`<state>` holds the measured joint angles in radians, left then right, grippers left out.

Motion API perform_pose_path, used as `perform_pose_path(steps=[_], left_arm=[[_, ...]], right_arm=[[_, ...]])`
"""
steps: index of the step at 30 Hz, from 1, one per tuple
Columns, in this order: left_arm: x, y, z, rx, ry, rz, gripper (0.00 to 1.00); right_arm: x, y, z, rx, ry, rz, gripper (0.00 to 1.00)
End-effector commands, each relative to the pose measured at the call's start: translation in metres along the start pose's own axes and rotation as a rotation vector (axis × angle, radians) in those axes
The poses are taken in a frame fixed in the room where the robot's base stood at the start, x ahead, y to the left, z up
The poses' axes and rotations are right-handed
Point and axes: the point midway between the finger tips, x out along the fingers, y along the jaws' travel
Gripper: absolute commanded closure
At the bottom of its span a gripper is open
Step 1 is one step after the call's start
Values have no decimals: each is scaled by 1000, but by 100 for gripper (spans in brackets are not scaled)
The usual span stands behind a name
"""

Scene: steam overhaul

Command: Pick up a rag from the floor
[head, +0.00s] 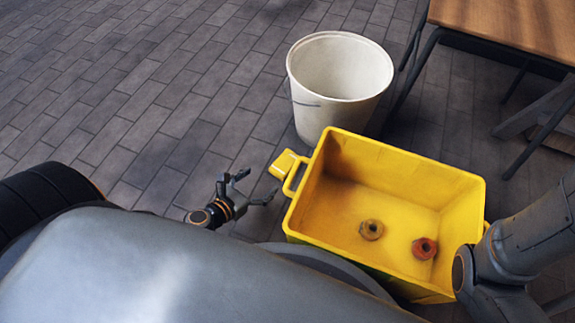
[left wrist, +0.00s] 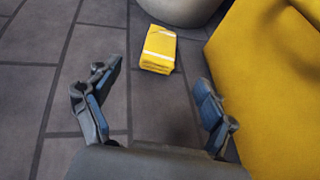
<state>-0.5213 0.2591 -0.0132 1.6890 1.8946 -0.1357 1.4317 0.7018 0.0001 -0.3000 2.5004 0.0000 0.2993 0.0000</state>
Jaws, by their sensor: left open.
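A folded yellow rag (left wrist: 158,50) with pale stripes lies on the floor in the left wrist view, beyond my fingertips. In the head view the rag (head: 286,163) shows beside the handle of the yellow bin. My left gripper (head: 259,187) is open and empty, left of the bin and just short of the rag. In the left wrist view its fingers (left wrist: 155,85) are spread wide, with bare floor between them. Part of my right arm shows at the right of the head view; its gripper is out of view.
The yellow bin (head: 331,205) holds an ochre ring-like part (head: 371,229) and a red one (head: 424,248). A white bucket (head: 340,75) stands behind it. A wooden-topped table (head: 510,25) is at the upper right. Tiled floor at the left is clear.

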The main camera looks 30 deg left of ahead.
Motion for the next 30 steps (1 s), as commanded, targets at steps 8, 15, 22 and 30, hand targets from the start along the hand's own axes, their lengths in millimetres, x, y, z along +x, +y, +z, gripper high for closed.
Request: perform_pose_path(steps=[8, 15, 22, 30], left_arm=[[54, 1, 1, 7, -3, 0, 17], [78, 0, 1, 5, -1, 0, 17], [102, -1, -2, 9, -3, 0, 17], [131, -2, -1, 6, -2, 1, 17]], right_arm=[[-11, -2, -4, 0, -1, 0, 60], [-16, -3, -5, 0, -1, 0, 60], [-30, -6, -10, 0, 0, 0, 60], [-42, -9, -15, 0, 0, 0, 60]])
